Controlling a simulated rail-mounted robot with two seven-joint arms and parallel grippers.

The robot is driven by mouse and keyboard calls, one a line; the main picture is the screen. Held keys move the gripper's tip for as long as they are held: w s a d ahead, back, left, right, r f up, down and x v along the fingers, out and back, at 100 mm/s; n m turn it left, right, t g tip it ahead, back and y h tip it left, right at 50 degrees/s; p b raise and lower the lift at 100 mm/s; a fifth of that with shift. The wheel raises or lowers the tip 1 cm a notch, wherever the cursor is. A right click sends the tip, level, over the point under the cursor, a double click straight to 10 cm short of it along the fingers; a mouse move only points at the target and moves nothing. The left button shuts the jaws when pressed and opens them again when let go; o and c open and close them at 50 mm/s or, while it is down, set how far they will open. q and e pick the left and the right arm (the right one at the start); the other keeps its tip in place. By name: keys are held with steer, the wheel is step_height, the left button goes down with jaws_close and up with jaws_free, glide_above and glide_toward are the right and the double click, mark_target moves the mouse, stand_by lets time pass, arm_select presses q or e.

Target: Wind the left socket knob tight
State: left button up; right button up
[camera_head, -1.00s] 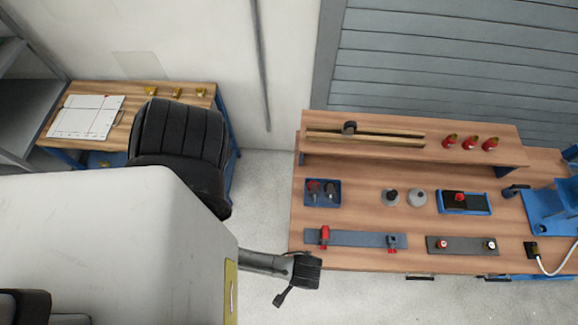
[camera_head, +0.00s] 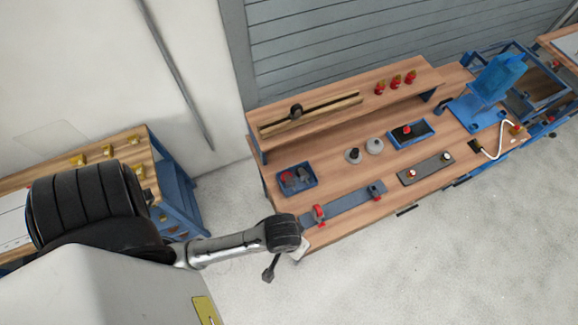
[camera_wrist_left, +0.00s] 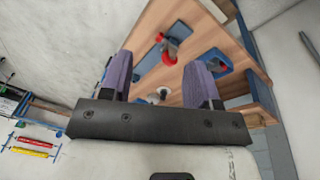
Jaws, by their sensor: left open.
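A grey-blue strip (camera_head: 343,204) lies along the table's front edge. It carries a red fitting (camera_head: 319,215) at its left end and a dark fitting (camera_head: 376,190) at its right end. A dark plate (camera_head: 426,169) to its right carries two small round knobs, the left one (camera_head: 411,174) pale-topped. I cannot tell for sure which is the left socket knob. My left gripper (camera_wrist_left: 158,74) is open and empty. In the left wrist view the red fitting (camera_wrist_left: 169,57) shows beyond and between its fingers, apart from them. My right gripper is not in view.
The wooden table (camera_head: 335,172) also holds a blue tray (camera_head: 310,185) with dark and red parts, two round grey pieces, a blue tray with a red knob (camera_head: 407,129) and a blue machine (camera_head: 490,90). A raised shelf (camera_head: 350,98) runs behind. A side table stands at left.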

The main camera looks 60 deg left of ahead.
arm_select(q)
steer(key=shift+a, duration=0.15)
stand_by(0.3)
steer(key=w+d+f+t+b, duration=0.25)
steer(key=w+d+b, duration=0.25)
steer(key=w+b, duration=0.3)
steer(key=m+g+y+b, duration=0.25)
steer(key=m+y, duration=0.25)
steer(key=m, duration=1.8)
glide_toward(323, 226)
steer(key=b+x, duration=0.1)
steer(key=x, duration=0.9)
steer(key=shift+s+d, duration=0.1)
